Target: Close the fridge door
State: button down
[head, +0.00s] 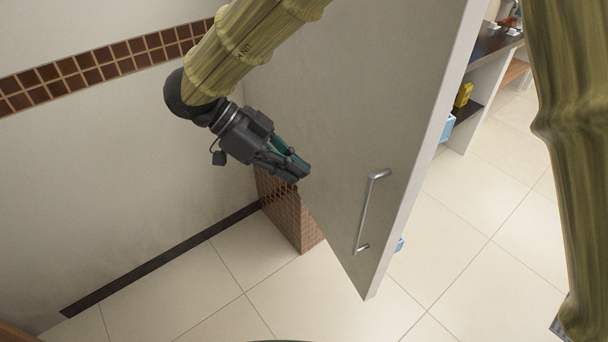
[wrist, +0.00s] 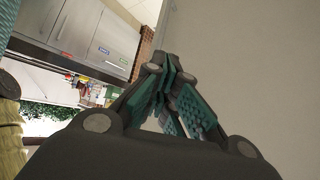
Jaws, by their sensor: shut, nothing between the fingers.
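The fridge door (head: 335,110) is a large, plain grey panel standing open in the head view, with its thin edge towards the right. A silver bar handle (head: 366,212) is upright near its lower right part. My gripper (head: 301,174) is shut and empty, in front of the door's face and left of the handle. Whether its fingertips touch the door cannot be told. In the wrist view the closed fingers of my gripper (wrist: 165,60) point up beside a broad plain grey surface (wrist: 250,70), which looks like the door. The fridge's interior is hidden.
A low brown-tiled block (head: 287,212) stands behind the door at the wall's foot. A wall with a tile band (head: 90,72) is on the left. A shelf unit (head: 490,62) with a yellow item (head: 463,95) is behind right.

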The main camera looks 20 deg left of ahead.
jog(key=d+r+p+x, duration=0.1)
jog(key=r+x, duration=0.1)
jog(key=x, duration=0.9)
jog(key=shift+d+f, duration=0.2)
jog(key=shift+d, duration=0.35)
jog(key=shift+w+d, duration=0.1)
jog(key=shift+w, duration=0.05)
